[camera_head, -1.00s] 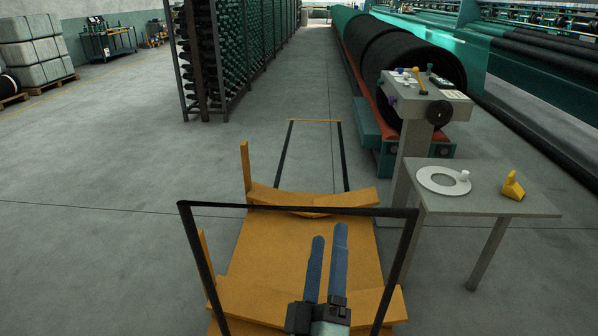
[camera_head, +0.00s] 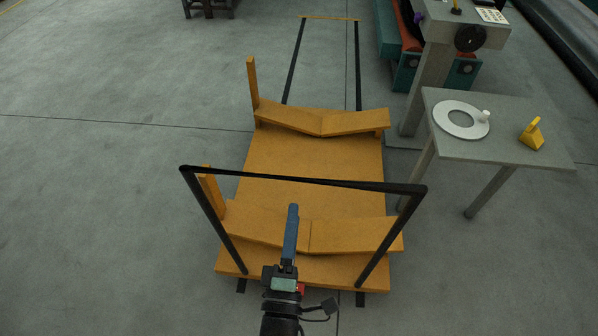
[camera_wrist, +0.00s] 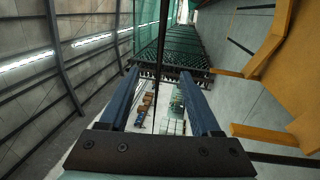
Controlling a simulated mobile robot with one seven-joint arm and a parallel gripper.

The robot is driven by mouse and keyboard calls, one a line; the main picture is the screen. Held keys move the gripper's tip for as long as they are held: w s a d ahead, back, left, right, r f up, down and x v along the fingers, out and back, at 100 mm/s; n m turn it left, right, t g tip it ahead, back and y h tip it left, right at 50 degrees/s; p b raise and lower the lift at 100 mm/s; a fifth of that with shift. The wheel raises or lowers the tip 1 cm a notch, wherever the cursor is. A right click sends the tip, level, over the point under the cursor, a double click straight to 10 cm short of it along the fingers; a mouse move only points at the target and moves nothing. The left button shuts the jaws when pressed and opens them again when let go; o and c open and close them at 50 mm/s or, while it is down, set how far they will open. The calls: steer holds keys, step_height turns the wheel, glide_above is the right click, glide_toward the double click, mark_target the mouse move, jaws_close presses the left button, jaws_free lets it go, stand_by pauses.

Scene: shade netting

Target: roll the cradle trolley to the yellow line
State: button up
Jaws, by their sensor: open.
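The cradle trolley (camera_head: 312,165) is an orange-yellow platform with two shallow V-shaped cross pieces, two posts on its left and a black push handle (camera_head: 300,182) at the near end. It stands empty on the floor. The yellow line (camera_head: 330,18) crosses the floor beyond it, at the far end of two dark floor strips. My gripper (camera_head: 293,208) is at the near end; its blue fingertips appear just below the handle bar in the picture, and contact is unclear. The wrist view shows the fingers (camera_wrist: 167,75) apart and empty, with part of the trolley at right.
A grey table (camera_head: 500,150) with a white ring (camera_head: 461,120) and a yellow object (camera_head: 532,134) stands close on the right. A machine pedestal (camera_head: 427,90) stands behind it. The floor to the left is clear.

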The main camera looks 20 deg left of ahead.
mark_target(299, 180)
steer(key=x, duration=0.9)
steer(key=shift+w+r+p, duration=0.1)
steer(key=shift+p, duration=0.3)
jaws_close()
stand_by(0.9)
